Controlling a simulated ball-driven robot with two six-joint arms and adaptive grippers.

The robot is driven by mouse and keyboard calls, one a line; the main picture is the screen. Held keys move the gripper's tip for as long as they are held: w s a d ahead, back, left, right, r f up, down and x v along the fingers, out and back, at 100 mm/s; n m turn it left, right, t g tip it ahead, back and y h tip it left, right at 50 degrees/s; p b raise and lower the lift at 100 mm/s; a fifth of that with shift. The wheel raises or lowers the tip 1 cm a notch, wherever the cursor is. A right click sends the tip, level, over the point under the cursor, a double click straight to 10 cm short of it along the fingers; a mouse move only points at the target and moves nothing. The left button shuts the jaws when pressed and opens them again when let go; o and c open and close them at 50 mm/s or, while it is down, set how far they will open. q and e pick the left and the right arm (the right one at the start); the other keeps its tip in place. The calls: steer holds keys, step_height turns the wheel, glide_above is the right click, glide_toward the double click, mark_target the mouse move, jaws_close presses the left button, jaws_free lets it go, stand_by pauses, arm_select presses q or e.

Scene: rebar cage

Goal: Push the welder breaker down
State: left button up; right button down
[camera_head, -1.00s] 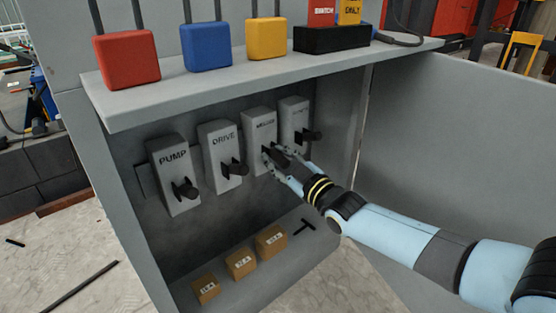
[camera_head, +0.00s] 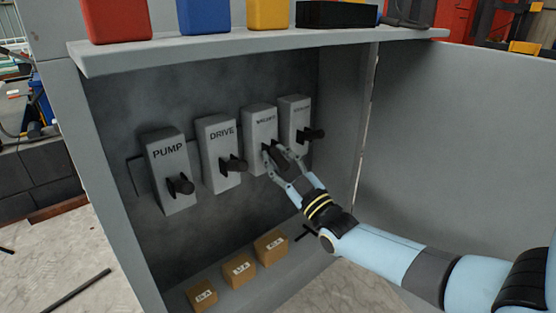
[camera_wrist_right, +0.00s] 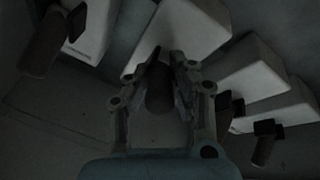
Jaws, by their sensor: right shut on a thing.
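The welder breaker (camera_head: 259,126) is a grey box in the row inside the open cabinet, third from the left. Its label is small and hard to read. My right gripper (camera_head: 279,160) is at its black handle, with a finger on each side. In the right wrist view the dark handle (camera_wrist_right: 158,98) sits between the two fingers of the gripper (camera_wrist_right: 160,88), which are shut on it. The fingers partly hide the handle in the head view. My left gripper is not in view.
The pump breaker (camera_head: 169,160) and drive breaker (camera_head: 219,145) are to the left; a fourth breaker (camera_head: 295,112) is close on the right. Small boxes (camera_head: 239,268) lie on the cabinet floor. The open door (camera_head: 450,140) stands right.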

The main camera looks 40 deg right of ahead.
steer(key=shift+f, duration=0.1)
steer(key=c, duration=1.1)
jaws_free()
steer(key=v, duration=1.2)
steer(key=shift+s, duration=0.1)
